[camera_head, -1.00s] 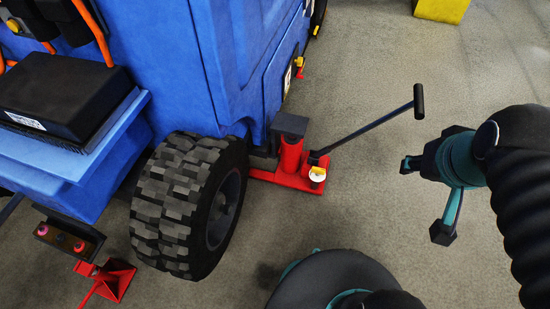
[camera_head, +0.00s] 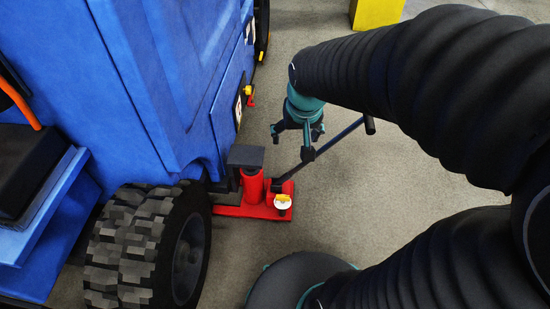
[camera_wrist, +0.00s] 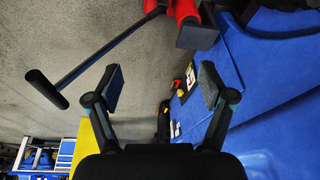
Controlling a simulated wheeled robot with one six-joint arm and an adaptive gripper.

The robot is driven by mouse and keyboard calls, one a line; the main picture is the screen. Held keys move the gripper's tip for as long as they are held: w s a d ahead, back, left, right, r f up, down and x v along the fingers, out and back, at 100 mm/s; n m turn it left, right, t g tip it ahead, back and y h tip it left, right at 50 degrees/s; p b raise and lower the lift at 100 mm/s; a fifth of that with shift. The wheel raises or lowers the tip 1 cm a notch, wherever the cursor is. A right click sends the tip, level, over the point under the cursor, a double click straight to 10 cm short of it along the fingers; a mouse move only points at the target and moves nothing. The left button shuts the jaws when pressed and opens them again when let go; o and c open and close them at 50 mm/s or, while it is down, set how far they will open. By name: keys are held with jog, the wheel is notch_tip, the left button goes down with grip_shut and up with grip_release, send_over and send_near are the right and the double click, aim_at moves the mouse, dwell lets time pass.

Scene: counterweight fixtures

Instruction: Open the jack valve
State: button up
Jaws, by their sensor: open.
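The red jack (camera_head: 253,205) stands on the floor against the blue machine, just behind its front wheel. Its valve (camera_head: 283,202), a white disc with a yellow knob, is on the jack's near right end. The jack's dark lever (camera_head: 335,139) slopes up to the right. My gripper (camera_head: 294,140) is open and empty, above and beyond the jack, beside the lever. In the wrist view the open fingers (camera_wrist: 162,88) have nothing between them. The lever (camera_wrist: 95,57) is left of them and part of the red jack (camera_wrist: 182,10) is at the top edge. The valve is not visible there.
The blue machine (camera_head: 150,80) fills the left side, with a treaded wheel (camera_head: 145,250) near the jack. A yellow block (camera_head: 377,14) stands at the back. The floor right of the jack is open. A blue shelf unit (camera_wrist: 40,155) shows in the wrist view.

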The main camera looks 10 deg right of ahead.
jog(key=w+f+m+g, duration=0.1)
jog(key=w+f, duration=0.3)
jog(key=f, duration=0.3)
jog(key=w+f+g, duration=0.1)
jog(key=w+f, duration=0.3)
jog(key=f, duration=0.2)
jog(key=m+g, duration=0.1)
send_over(283, 196)
notch_tip(283, 196, down, 16)
notch_tip(283, 196, down, 14)
jog(key=shift+s+r+b, duration=0.1)
jog(key=shift+b, duration=0.85)
